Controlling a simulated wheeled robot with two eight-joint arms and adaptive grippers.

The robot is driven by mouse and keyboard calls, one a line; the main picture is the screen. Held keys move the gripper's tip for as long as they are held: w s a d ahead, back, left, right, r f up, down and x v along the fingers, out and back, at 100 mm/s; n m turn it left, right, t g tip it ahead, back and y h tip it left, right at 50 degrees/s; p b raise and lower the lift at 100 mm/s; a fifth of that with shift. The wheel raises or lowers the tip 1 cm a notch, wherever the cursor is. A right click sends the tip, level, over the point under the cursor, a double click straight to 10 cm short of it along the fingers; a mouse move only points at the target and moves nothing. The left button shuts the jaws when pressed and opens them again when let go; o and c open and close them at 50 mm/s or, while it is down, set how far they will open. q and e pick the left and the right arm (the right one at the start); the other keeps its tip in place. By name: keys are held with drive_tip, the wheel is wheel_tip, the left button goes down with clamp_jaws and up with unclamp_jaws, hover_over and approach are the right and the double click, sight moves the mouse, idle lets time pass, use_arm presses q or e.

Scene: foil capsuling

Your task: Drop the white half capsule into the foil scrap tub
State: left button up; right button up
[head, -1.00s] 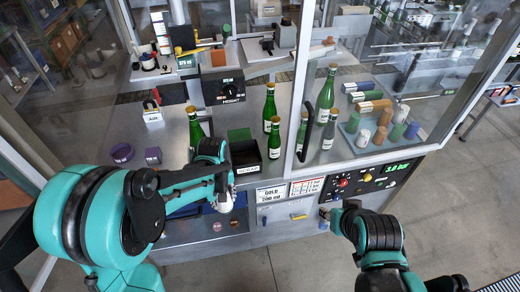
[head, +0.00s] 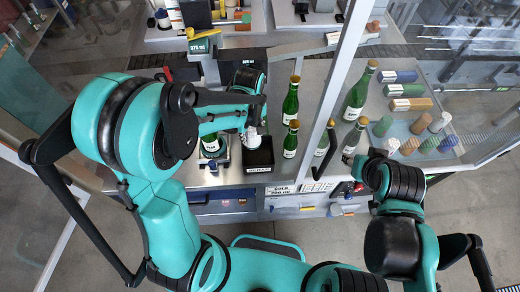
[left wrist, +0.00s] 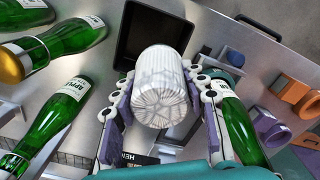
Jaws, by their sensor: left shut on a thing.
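The white half capsule (left wrist: 160,85) is held between the two fingers of my left gripper (head: 252,133). It looks white and crinkled in the left wrist view, and shows as a small white shape (head: 252,140) in the head view. The black open tub, which I take as the foil scrap tub (head: 260,168), stands just below and beside the gripper. In the left wrist view the tub (left wrist: 124,45) shows behind the capsule, partly hidden by it. My right gripper (head: 350,155) is near the glass door's edge; its fingers are too small to read.
A green bottle (head: 210,148) stands in a fixture left of the tub. More green bottles (head: 291,104) stand to its right, close by. A door frame and black handle (head: 323,160) are further right. Coloured capsules (head: 411,104) lie on a tray behind the glass.

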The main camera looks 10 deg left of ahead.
use_arm(q)
wheel_tip(320, 180, down, 6)
drive_tip(key=b, duration=0.3)
drive_tip(key=shift+r+b, duration=0.25)
drive_tip(key=shift+b, duration=0.05)
drive_tip(key=o, duration=0.7)
drive_tip(key=shift+o, duration=0.2)
wheel_tip(320, 180, up, 12)
